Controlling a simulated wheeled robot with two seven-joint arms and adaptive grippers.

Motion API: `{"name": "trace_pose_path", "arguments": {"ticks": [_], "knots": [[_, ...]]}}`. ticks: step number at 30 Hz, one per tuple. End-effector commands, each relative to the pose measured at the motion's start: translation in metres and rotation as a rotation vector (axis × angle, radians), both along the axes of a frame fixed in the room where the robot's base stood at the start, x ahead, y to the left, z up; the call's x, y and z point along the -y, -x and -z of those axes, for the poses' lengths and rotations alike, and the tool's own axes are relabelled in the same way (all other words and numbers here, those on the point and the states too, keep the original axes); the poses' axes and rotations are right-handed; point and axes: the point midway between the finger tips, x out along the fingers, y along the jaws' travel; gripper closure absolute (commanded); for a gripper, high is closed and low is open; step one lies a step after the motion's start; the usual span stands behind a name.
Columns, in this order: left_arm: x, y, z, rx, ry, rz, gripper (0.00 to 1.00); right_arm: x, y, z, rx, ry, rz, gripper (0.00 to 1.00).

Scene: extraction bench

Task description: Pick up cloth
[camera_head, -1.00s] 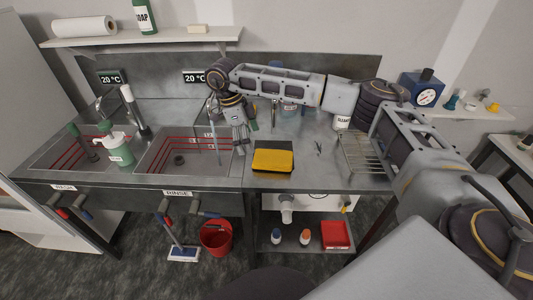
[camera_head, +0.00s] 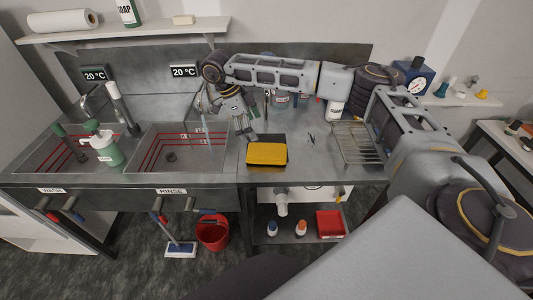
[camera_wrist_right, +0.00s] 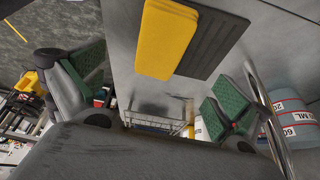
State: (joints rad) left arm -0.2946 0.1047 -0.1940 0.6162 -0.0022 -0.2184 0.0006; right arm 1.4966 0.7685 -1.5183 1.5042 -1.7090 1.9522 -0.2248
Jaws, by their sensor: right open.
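The yellow cloth (camera_head: 267,154) is a flat folded pad on the steel bench, right of the rinse sink. It lies on a dark ridged mat (camera_head: 270,137), which shows at its far edge. In the right wrist view the cloth (camera_wrist_right: 167,38) and mat (camera_wrist_right: 215,42) are at the top centre. My right gripper (camera_head: 247,136) points down just behind and left of the cloth, apart from it. In the wrist view its green-padded fingers (camera_wrist_right: 155,88) are spread wide with nothing between them. My left gripper is not in view.
The rinse sink (camera_head: 172,145) is left of the cloth, with a green bottle (camera_head: 104,148) near the wash sink. A wire rack (camera_head: 356,145) and white container (camera_head: 335,108) stand right. Labelled beakers (camera_head: 282,99) stand behind my right arm. The bench front edge is close to the cloth.

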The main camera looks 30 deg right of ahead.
Motion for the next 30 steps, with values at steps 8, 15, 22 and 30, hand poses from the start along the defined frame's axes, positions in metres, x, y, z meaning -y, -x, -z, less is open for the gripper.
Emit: {"name": "trace_pose_path", "arguments": {"ticks": [8, 15, 22, 30], "knots": [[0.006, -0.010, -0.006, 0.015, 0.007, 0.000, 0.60, 0.012, 0.009, 0.034, -0.002, 0.001, 0.000, 0.00], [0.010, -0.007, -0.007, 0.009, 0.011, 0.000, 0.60, 0.018, 0.013, 0.053, 0.000, 0.000, 0.001, 0.00], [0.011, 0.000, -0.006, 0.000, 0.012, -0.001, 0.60, 0.019, 0.013, 0.055, 0.000, 0.000, 0.000, 0.00], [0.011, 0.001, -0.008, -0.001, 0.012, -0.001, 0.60, 0.020, 0.015, 0.058, 0.000, 0.001, 0.001, 0.00]]}}
